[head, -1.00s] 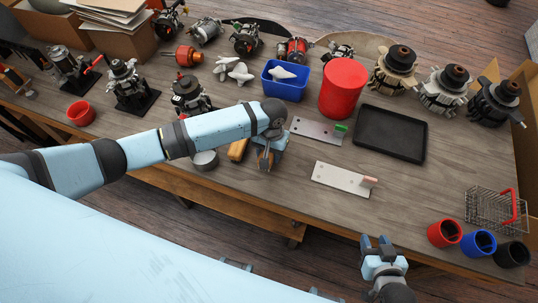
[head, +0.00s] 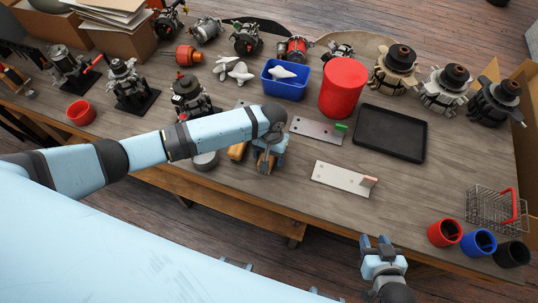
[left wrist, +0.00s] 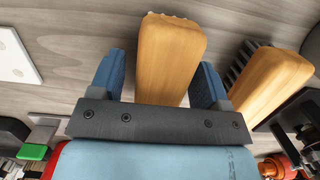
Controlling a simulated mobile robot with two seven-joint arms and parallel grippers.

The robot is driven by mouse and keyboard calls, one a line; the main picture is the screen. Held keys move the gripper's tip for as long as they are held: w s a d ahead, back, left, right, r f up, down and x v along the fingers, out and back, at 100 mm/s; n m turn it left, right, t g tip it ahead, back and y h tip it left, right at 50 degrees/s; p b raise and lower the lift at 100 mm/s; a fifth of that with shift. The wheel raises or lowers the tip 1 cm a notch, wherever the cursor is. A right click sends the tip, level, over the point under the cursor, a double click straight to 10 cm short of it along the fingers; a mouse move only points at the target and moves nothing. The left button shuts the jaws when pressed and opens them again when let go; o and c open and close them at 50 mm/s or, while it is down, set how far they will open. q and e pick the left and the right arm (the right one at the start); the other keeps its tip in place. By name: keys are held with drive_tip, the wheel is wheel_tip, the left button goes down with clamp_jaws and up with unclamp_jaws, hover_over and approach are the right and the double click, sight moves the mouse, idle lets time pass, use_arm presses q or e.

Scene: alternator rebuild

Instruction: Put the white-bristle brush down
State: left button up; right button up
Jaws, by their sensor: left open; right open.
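My left gripper (head: 266,163) is low over the workbench near its front edge, with its jaws open. In the left wrist view, its blue fingers (left wrist: 158,82) stand on either side of a wooden brush block (left wrist: 170,55), with a gap visible on the right side. A few pale bristle tips show at its far end, so this looks like the white-bristle brush; most bristles are hidden. It appears to be on the bench, though contact underneath is hidden. My right gripper (head: 377,243) is open and empty off the bench's front edge.
A second wooden brush with dark bristles (left wrist: 272,82) lies close beside, also in the head view (head: 237,151). Metal plates with a green tab (head: 318,130) and a pinkish tab (head: 340,178) lie to the right. A grey round tin (head: 205,160) is to the left. A black tray (head: 390,133) lies further right.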

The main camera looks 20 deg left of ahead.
use_arm(q)
drive_tip(key=r, duration=0.4)
drive_tip(key=w+r, duration=0.1)
drive_tip(key=r, duration=0.2)
drive_tip(key=w+r, duration=0.1)
drive_tip(key=r, duration=0.3)
drive_tip(key=shift+r, duration=0.3)
drive_tip(key=shift+s, duration=0.1)
drive_tip(key=s+d+m+t+h, duration=0.2)
drive_tip(key=s+d+h, duration=0.1)
drive_tip(key=s, duration=0.7)
drive_tip(key=s+a+r+t+y, duration=0.3)
drive_tip(key=s+a+r, duration=0.1)
drive_tip(key=s+a, duration=1.1)
drive_tip(key=w+d+f+t+h+p, duration=0.3)
drive_tip(key=w+d+f+t, duration=0.3)
drive_tip(key=f, duration=0.4)
drive_tip(key=shift+d+m+t, duration=0.3)
drive_tip(key=shift+d+t, duration=0.1)
drive_tip(key=shift+t, duration=0.5)
